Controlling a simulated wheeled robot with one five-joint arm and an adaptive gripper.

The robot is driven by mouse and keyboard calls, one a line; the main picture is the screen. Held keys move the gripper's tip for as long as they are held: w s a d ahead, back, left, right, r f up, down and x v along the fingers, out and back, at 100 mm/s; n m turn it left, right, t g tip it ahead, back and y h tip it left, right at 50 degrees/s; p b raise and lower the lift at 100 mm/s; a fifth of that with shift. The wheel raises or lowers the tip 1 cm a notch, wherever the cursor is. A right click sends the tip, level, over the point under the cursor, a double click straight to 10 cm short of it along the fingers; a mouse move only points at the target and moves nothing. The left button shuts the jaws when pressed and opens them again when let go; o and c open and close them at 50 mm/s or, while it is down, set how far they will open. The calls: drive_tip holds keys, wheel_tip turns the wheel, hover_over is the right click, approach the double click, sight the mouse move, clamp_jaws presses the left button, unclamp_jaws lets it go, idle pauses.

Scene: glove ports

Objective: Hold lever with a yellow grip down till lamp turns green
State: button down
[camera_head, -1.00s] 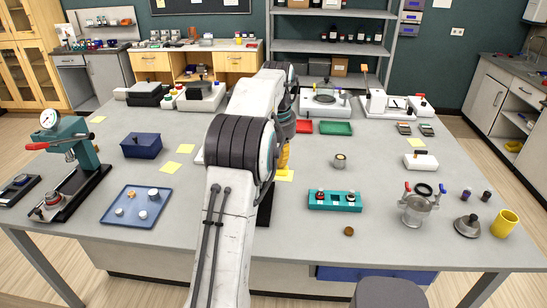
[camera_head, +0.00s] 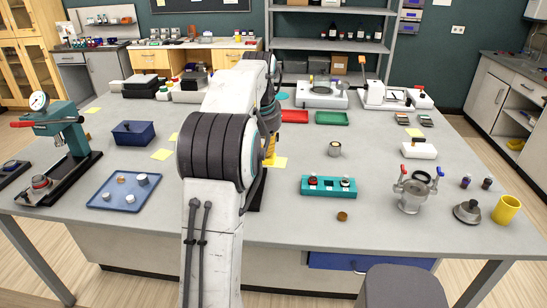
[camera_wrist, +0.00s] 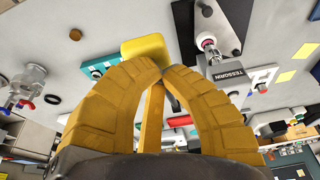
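The yellow grip (camera_wrist: 143,48) shows in the wrist view as a rounded block just beyond my fingertips. Beside it stands a device with a dark grey block marked TESSORIN (camera_wrist: 228,72) and a black base (camera_wrist: 222,22) carrying a white-and-red round part. My gripper (camera_wrist: 165,73) has curved yellow fingers whose tips come together, with nothing visible held between them. The tips lie close to the grip; I cannot tell whether they touch it. In the head view my arm hides most of this device. I cannot make out the lamp in either view.
A teal press (camera_head: 62,130) with a red-gripped lever and a blue tray (camera_head: 122,192) stand at the left. Right of my arm are a teal block (camera_head: 328,186), a metal vessel (camera_head: 412,192) and a yellow cup (camera_head: 506,210).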

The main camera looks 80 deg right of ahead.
drive_tip(key=shift+h, duration=0.8)
drive_tip(key=f+b, duration=0.2)
drive_tip(key=b, duration=0.1)
drive_tip(key=a+f+b, duration=0.1)
drive_tip(key=f+b, duration=0.1)
drive_tip(key=b, duration=0.2)
drive_tip(key=shift+f, duration=0.1)
wheel_tip(320, 180, down, 9)
drive_tip(key=h+b, duration=0.2)
drive_tip(key=b, duration=0.9)
drive_tip(key=shift+a, duration=0.3)
